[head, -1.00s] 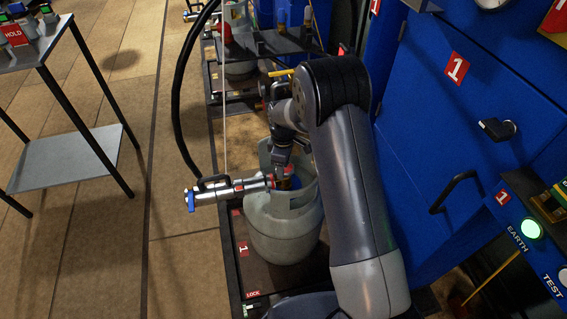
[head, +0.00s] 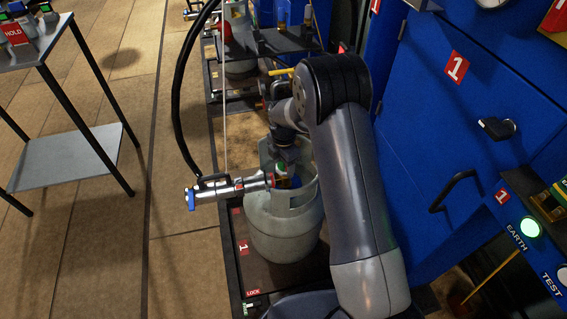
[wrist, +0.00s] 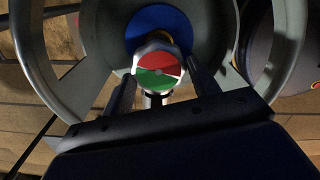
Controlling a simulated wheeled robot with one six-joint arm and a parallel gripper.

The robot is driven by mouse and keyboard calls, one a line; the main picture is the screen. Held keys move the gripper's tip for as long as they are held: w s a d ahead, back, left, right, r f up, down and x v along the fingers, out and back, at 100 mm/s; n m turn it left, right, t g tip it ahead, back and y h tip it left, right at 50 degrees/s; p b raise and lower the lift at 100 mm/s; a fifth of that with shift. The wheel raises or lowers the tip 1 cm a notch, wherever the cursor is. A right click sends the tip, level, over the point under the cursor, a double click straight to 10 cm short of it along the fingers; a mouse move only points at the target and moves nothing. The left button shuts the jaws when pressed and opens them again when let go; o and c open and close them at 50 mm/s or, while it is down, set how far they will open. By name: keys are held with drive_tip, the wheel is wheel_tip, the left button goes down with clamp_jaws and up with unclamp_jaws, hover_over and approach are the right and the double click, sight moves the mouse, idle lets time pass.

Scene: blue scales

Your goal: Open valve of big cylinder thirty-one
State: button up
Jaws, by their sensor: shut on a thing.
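A grey gas cylinder (head: 284,224) stands upright on the scale platform marked 1, left of the blue cabinet. A metal filling nozzle (head: 228,188) with a black handle is attached at its top on the left. In the wrist view the cylinder's collar (wrist: 40,55) surrounds a round valve knob (wrist: 158,72) with a red and a green half, red on the far side. A blue round part (wrist: 160,25) lies beyond it. My gripper (wrist: 158,85) is inside the collar, its two fingers shut on the knob from both sides. In the head view my wrist hides most of the valve.
A scale platform (head: 254,275) with a LOCK label carries the cylinder. A black hose (head: 176,100) curves at the left. Another cylinder (head: 240,68) stands behind. The blue cabinet (head: 450,110) is close on the right. A metal side table (head: 70,158) stands left, with open floor between.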

sight(284, 167)
drive_tip(key=shift+n, duration=0.6)
drive_tip(key=o, duration=1)
wheel_tip(284, 167, up, 11)
drive_tip(key=p, duration=0.1)
drive_tip(key=shift+p, duration=0.4)
drive_tip(key=shift+f, duration=0.2)
wheel_tip(284, 167, down, 11)
drive_tip(key=shift+r+b, duration=0.15)
drive_tip(key=shift+b, duration=0.75)
drive_tip(key=shift+r, duration=0.15)
